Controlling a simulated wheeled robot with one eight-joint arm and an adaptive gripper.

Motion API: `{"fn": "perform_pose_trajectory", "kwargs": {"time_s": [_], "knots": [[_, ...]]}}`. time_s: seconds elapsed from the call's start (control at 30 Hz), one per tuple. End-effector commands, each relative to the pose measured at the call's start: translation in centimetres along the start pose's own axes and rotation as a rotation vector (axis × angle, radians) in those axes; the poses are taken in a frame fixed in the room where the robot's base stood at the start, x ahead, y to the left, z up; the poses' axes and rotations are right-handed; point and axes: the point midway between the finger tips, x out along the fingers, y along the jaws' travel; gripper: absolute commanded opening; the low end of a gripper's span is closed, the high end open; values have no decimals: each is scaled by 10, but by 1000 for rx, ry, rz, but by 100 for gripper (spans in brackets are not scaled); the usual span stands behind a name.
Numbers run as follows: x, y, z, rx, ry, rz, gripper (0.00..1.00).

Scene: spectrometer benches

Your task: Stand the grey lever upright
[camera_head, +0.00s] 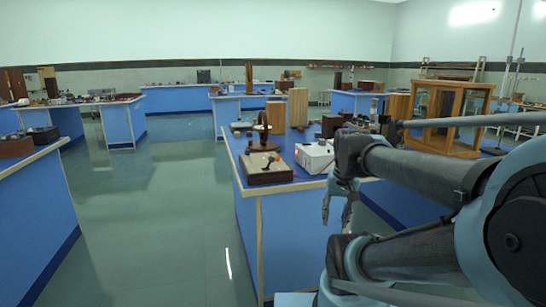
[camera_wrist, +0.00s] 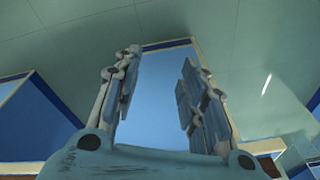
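A brown wooden box with a light top (camera_head: 266,168) sits at the near corner of the blue bench (camera_head: 283,238). Small fittings stand on its top, and a small greyish piece (camera_head: 271,158) there may be the grey lever. It is too small to tell its tilt. My gripper (camera_head: 336,212) hangs fingers down beside the bench, to the right of the box and below the bench top, apart from both. In the wrist view my gripper (camera_wrist: 160,58) is open and empty, with a blue panel behind the gap. No lever shows in the wrist view.
A white box with a red light (camera_head: 315,157) stands right of the brown box. A dark round-topped instrument (camera_head: 264,135) stands behind. A glass-fronted wooden cabinet (camera_head: 452,115) is at the right. Open green floor (camera_head: 160,220) lies left of the bench.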

Motion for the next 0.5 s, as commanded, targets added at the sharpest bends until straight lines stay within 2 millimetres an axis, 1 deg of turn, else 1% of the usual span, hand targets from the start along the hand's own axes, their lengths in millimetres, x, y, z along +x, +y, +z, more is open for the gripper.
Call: {"fn": "perform_pose_trajectory", "kwargs": {"time_s": [0.03, 0.2, 0.27, 0.4, 0.47, 0.5], "knots": [[-16, -8, -15, 46, -12, -13, 38], [-59, -33, -60, 227, -60, -53, 38], [-73, -42, -77, 289, -79, -64, 38], [-103, -64, -116, 433, -128, -87, 38], [-114, -74, -133, 494, -151, -95, 38], [-122, -80, -144, 535, -165, -99, 38]]}}
